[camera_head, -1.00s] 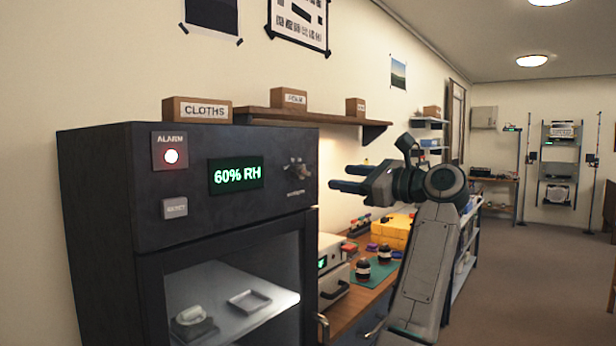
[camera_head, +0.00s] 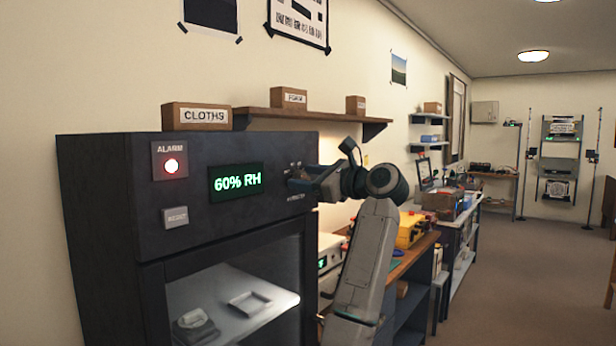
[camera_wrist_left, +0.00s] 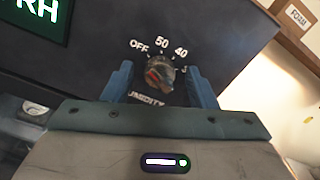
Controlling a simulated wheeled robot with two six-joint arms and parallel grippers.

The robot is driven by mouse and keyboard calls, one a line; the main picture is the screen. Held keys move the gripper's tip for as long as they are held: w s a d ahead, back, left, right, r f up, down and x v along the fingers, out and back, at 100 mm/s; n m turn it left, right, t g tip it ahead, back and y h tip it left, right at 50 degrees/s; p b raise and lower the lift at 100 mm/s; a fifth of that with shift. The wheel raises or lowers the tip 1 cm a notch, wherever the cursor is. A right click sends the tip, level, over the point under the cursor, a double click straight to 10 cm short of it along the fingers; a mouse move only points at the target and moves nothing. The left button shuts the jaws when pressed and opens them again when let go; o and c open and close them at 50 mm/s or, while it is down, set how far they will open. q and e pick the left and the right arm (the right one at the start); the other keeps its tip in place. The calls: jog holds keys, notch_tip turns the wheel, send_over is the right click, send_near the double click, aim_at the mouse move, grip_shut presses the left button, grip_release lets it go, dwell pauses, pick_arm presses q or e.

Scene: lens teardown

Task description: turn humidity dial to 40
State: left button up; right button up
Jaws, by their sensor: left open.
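The humidity dial (camera_wrist_left: 160,75) is a dark round knob with a red mark on the dark cabinet front (camera_head: 110,190). Labels OFF, 50, 40 and a partly hidden one ring it. In the left wrist view my left gripper (camera_wrist_left: 160,82) is open, with one blue finger on each side of the dial. I cannot tell whether the fingers touch it. In the head view my left gripper (camera_head: 304,180) is at the panel and hides most of the dial. The green display (camera_head: 236,181) reads 60% RH. My right gripper is not in view.
A grey reset button (camera_head: 175,217) sits below the alarm light. The cabinet's glass door (camera_head: 240,285) shows a shelf with small items. A wall shelf (camera_head: 350,122) with boxes is above, and a bench with a yellow case (camera_head: 409,230) stands to the right.

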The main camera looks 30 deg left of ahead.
pick_arm(q)
jog(key=c, duration=1)
jog(key=shift+o, duration=0.2)
